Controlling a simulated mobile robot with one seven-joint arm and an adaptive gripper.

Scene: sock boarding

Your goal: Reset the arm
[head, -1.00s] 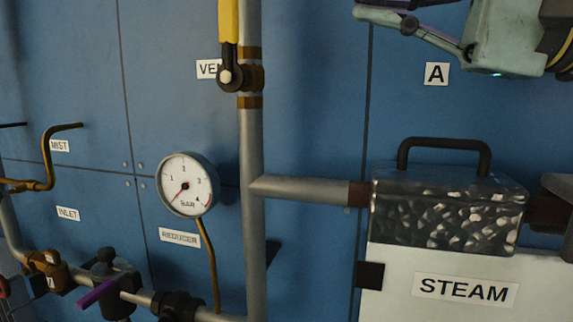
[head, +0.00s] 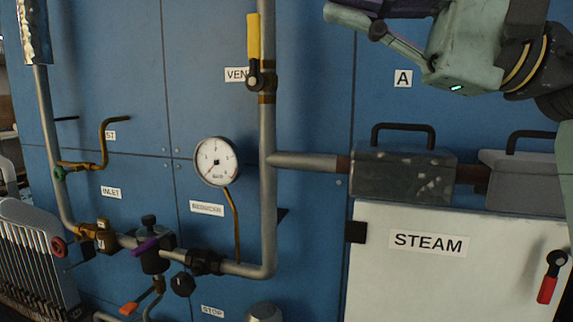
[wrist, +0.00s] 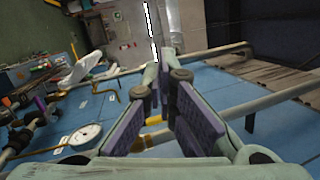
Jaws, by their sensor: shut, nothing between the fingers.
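My gripper (head: 338,12) is at the top right of the head view, in front of the blue panel. Its pale green finger linkage points left, and part of it is cut off by the top edge. In the wrist view, the two purple-padded fingers of my gripper (wrist: 160,62) come together at their tips, with nothing held between them. My pale green wrist (head: 465,60) and dark forearm joints show at the head view's right edge. The gripper is above and left of the label A (head: 403,78) in the picture.
A vertical grey pipe (head: 267,150) with a yellow-handled valve (head: 254,45) stands on the panel. A round gauge (head: 216,162) is beside it. A white STEAM box (head: 440,285) and handled covers (head: 400,175) lie below the arm. A ribbed radiator (head: 30,260) is lower left.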

